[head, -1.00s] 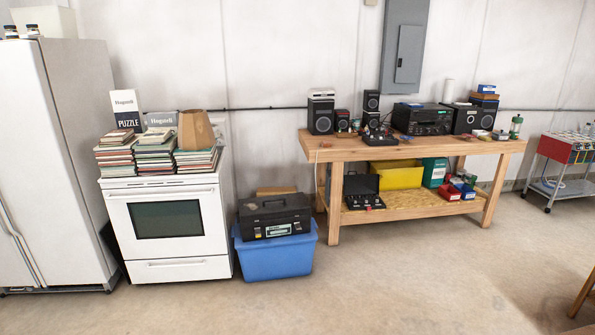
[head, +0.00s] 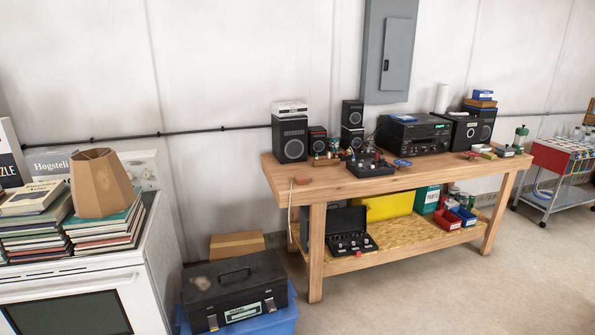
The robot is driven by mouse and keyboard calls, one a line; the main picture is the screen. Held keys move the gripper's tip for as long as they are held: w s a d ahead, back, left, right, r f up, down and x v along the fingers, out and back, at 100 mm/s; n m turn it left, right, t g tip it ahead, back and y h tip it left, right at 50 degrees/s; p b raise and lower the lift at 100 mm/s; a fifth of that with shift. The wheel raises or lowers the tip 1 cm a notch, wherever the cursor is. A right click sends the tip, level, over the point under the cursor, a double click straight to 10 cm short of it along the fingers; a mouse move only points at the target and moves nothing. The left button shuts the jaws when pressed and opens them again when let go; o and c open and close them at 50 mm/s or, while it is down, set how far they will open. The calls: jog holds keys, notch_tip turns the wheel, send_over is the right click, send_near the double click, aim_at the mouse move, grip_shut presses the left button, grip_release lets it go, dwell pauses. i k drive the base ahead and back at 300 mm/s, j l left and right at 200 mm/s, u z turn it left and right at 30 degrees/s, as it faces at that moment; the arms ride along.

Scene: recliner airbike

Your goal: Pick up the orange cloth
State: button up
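I cannot make out an orange cloth for certain. My gripper is not in view.
A white stove (head: 155,270) with book stacks and a tan lampshade (head: 101,183) stands at left. A black toolbox (head: 232,287) sits on a blue bin (head: 290,310). Speakers and a stereo (head: 414,133) stand on the workbench. A red cart (head: 563,158) is at right. Floor at lower right is clear.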

aim_at(301, 178)
jog(key=i+l+z, duration=0.2)
jog(key=i+z, duration=0.25)
jog(key=i, duration=0.6)
jog(key=i+j+z, duration=0.15)
jog(key=i+z, duration=0.35)
jog(key=i, duration=0.55)
jog(key=i+u, duration=0.8)
jog(key=i+l+u, duration=0.4)
jog(key=i, duration=0.15)
jog(key=i+j+u, duration=0.2)
jog(key=i, duration=0.3)
jog(key=i+u, duration=0.15)
jog(key=i, duration=0.3)
